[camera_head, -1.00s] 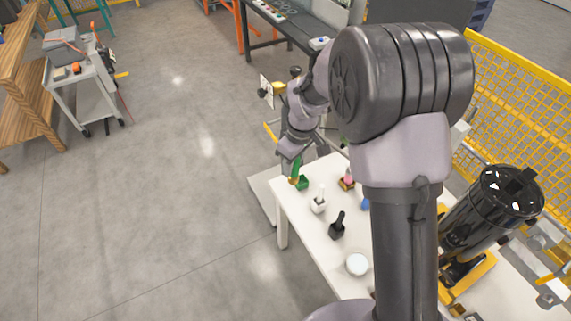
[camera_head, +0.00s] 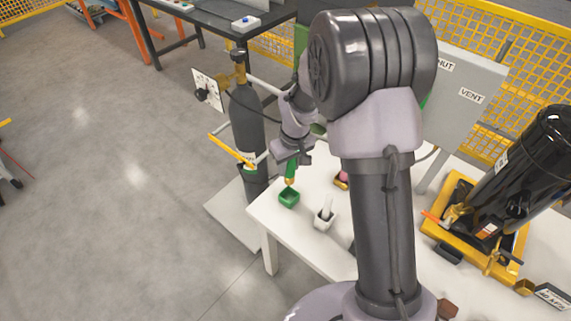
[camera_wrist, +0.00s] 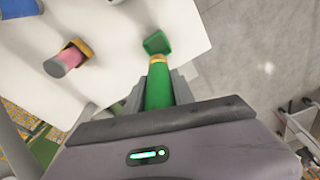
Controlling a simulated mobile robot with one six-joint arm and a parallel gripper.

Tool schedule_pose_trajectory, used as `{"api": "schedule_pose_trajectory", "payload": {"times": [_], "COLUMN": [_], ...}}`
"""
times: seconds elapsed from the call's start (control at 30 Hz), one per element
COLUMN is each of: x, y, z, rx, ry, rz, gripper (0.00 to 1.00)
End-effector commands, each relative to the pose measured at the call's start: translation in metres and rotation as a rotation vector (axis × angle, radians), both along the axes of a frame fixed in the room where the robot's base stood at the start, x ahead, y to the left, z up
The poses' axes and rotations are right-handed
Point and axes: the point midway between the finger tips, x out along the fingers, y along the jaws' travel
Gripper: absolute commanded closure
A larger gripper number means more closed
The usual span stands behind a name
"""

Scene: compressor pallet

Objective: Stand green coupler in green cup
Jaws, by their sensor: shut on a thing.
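The green coupler (camera_wrist: 159,88) has a green body with a brass-coloured end. My gripper (camera_wrist: 160,80) is shut on it in the wrist view, with the brass end pointing away from the gripper. The coupler also shows in the head view (camera_head: 291,172), its brass end downward, just above the green cup. The green cup (camera_head: 288,201) is a small square cup near the left corner of the white table. It also shows in the wrist view (camera_wrist: 157,44), just beyond the brass end. The two look close, but I cannot tell whether they touch.
A white cup with a pale piece (camera_head: 324,217) stands right of the green cup. A yellowish cup with a pink piece (camera_wrist: 70,58) is nearby on the white table (camera_head: 298,239). A dark gas cylinder (camera_head: 246,125) stands behind the table's left end.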

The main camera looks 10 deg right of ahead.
Motion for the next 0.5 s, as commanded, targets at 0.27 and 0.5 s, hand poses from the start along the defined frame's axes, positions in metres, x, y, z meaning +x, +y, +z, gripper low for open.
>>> {"api": "schedule_pose_trajectory", "payload": {"times": [0.27,0.5], "x": [0.000,0.000], "y": [0.000,0.000], "z": [-0.001,-0.021], "rx": [0.000,0.000], "ry": [-0.001,0.000], "rz": [0.002,0.002], "gripper": [1.00,1.00]}}
